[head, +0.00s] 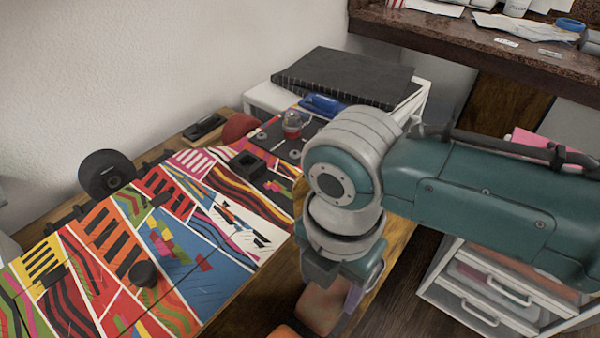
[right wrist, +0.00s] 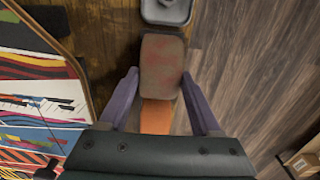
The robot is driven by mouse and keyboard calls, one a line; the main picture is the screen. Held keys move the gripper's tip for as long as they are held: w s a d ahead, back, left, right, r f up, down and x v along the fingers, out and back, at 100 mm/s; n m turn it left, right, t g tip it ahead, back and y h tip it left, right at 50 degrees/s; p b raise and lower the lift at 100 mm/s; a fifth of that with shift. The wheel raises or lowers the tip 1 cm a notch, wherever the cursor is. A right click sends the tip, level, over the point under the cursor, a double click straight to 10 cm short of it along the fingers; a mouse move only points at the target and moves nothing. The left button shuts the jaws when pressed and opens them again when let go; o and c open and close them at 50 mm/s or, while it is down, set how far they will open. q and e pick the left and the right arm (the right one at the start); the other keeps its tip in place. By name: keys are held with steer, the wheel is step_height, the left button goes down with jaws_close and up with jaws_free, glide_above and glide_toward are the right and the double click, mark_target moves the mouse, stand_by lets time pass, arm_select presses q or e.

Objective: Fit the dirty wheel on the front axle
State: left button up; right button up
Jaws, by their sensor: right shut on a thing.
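My right gripper (head: 340,285) hangs off the table's front edge, pointing down. Its purple fingers (right wrist: 160,85) are shut on a brownish, red-smeared blocky thing (right wrist: 162,65), which also shows below the gripper in the head view (head: 322,307). I cannot tell whether it is the dirty wheel seen edge-on. A large black wheel (head: 105,172) stands at the far edge of the brightly patterned surface (head: 225,210). A black round piece (head: 143,273) sits on that surface. I cannot make out the front axle clearly. My left gripper is not in view.
A dark folder (head: 343,76), a blue item (head: 323,105) and a red-and-clear jar (head: 292,123) are at the back. White drawers (head: 490,300) are at right. Orange (right wrist: 157,117) shows beside the held thing.

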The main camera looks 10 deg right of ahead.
steer(key=c, duration=0.3)
